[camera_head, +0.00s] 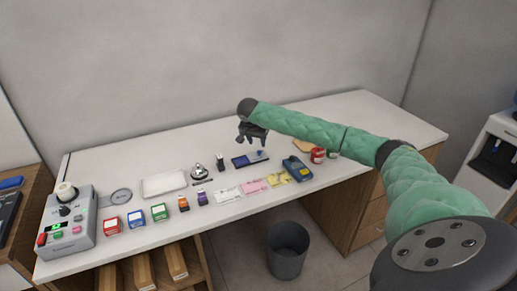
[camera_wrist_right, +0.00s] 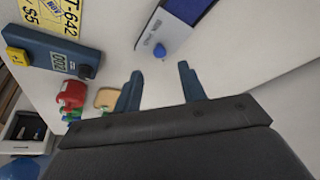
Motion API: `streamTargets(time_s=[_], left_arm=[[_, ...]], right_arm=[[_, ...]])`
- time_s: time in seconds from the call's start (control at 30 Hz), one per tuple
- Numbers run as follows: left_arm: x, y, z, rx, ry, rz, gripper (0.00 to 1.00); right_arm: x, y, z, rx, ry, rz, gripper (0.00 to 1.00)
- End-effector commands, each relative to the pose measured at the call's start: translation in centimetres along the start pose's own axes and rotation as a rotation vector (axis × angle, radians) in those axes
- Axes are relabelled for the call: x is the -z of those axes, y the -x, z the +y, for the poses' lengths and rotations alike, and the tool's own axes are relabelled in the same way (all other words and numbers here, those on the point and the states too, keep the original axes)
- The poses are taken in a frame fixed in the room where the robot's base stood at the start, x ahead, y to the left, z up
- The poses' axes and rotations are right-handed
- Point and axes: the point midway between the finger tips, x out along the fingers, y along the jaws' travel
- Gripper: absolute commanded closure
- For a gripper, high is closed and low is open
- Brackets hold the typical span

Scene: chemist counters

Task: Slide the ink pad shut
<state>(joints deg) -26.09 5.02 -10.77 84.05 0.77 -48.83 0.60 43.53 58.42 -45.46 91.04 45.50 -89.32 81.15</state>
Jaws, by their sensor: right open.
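The ink pad (camera_head: 243,161) lies on the white counter, a flat dark blue slab with a lighter part and a small blue knob at its right end. In the right wrist view, the ink pad (camera_wrist_right: 187,9) is cut off by the top edge; its pale strip and round blue knob (camera_wrist_right: 159,50) face my fingers. My right gripper (camera_head: 253,141) hangs above and just behind the pad. In the wrist view, the right gripper's fingers (camera_wrist_right: 160,85) are apart with nothing between them, and the knob lies beyond the fingertips. My left gripper is not in view.
A blue device (camera_head: 297,169), a red jar (camera_head: 318,155) and a tan block (camera_head: 302,145) stand right of the pad. Paper slips (camera_head: 254,186) lie in front; a bell (camera_head: 199,172) and small black stamp (camera_head: 220,163) stand left. The counter behind is clear.

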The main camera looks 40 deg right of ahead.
Motion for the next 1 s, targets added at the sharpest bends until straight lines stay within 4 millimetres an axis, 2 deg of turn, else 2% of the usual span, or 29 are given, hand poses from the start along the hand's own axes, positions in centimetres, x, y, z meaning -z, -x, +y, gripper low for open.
streamTargets(time_s=[0.4,0.6,0.83,0.87,1.0], left_arm=[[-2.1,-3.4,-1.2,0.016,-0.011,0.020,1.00],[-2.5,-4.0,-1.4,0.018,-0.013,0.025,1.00],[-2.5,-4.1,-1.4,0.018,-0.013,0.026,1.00],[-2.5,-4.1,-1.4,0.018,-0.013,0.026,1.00],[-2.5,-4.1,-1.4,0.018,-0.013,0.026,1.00]], right_arm=[[0.0,-5.2,0.1,-0.002,0.003,0.000,0.59],[0.0,-6.1,0.1,-0.001,0.004,0.000,0.59],[-0.1,-6.2,0.1,-0.001,0.004,0.000,0.59],[0.0,-6.2,0.1,-0.001,0.004,0.000,0.63],[0.0,-6.2,0.1,-0.001,0.004,0.000,0.91]])
